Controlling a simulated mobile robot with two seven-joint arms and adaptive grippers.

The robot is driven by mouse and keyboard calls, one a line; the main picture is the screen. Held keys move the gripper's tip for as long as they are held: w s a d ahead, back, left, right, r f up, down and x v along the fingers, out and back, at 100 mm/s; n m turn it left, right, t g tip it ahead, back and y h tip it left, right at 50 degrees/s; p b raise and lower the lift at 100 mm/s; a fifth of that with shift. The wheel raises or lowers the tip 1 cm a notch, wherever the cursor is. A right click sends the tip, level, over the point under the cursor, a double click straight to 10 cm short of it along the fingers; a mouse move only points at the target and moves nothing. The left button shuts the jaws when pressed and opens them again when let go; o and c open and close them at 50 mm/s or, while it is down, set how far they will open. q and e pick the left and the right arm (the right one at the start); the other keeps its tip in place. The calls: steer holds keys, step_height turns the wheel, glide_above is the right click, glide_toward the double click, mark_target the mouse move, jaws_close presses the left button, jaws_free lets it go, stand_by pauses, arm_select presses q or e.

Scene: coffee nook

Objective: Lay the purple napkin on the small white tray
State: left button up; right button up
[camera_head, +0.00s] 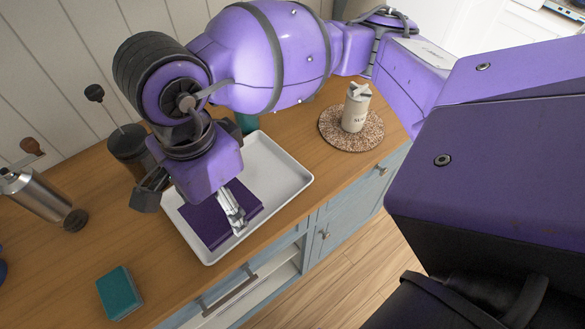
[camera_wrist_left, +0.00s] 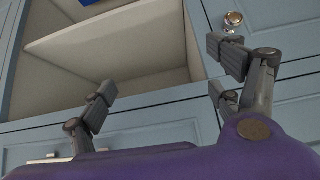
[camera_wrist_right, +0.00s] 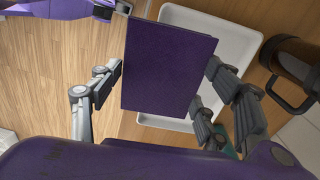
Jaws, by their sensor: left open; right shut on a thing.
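The purple napkin (camera_head: 203,222), a flat dark rectangle, appears within the outline of the white tray (camera_head: 287,160) in the head view. My right gripper (camera_head: 234,214) is shut on it from above. In the right wrist view the napkin (camera_wrist_right: 167,68) lies between the fingers and covers part of the tray (camera_wrist_right: 240,42), reaching past its left edge over the floor. The napkin looks held above the tray; the exact gap cannot be told. My left gripper (camera_wrist_left: 162,75) is open and empty in front of the blue cabinet, in the left wrist view.
A dark coffee press (camera_head: 128,148) stands close to the tray's left. A metal grinder (camera_head: 38,194) is at far left. A teal sponge (camera_head: 120,292) lies at front left. A canister (camera_head: 355,107) stands on a round woven mat (camera_head: 340,138) at right. An open cabinet shelf (camera_wrist_left: 120,45) faces my left gripper.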

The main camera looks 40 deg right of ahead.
steer(key=m, duration=0.1)
steer(key=s+a+m, duration=0.1)
steer(key=m, duration=0.1)
steer(key=s+m, duration=0.1)
steer(key=shift+a+r, duration=0.25)
steer(key=shift+a, duration=0.1)
steer(key=shift+w+d+f+m, duration=0.1)
steer(key=shift+w+m, duration=0.05)
steer(key=shift+m, duration=0.25)
steer(key=w+d+f, duration=0.1)
steer(key=w, duration=0.1)
steer(key=w+d+f, duration=0.1)
steer(key=w+d, duration=0.1)
steer(key=w+d+f, duration=0.1)
steer(key=w, duration=0.1)
steer(key=shift+w+d+f, duration=0.15)
steer(key=shift+d+f, duration=0.05)
steer(key=shift+f, duration=0.05)
steer(key=w+d+f, duration=0.1)
steer(key=f, duration=0.1)
steer(key=w+f, duration=0.1)
steer(key=w, duration=0.1)
steer(key=w+d+f, duration=0.1)
steer(key=f, duration=0.1)
steer(key=shift+w+d+f, duration=0.25)
steer(key=shift+d+f, duration=0.05)
steer(key=shift+d, duration=0.05)
steer(key=shift+w+d+f, duration=0.2)
steer(key=shift+f, duration=0.1)
step_height(320, 180, down, 3)
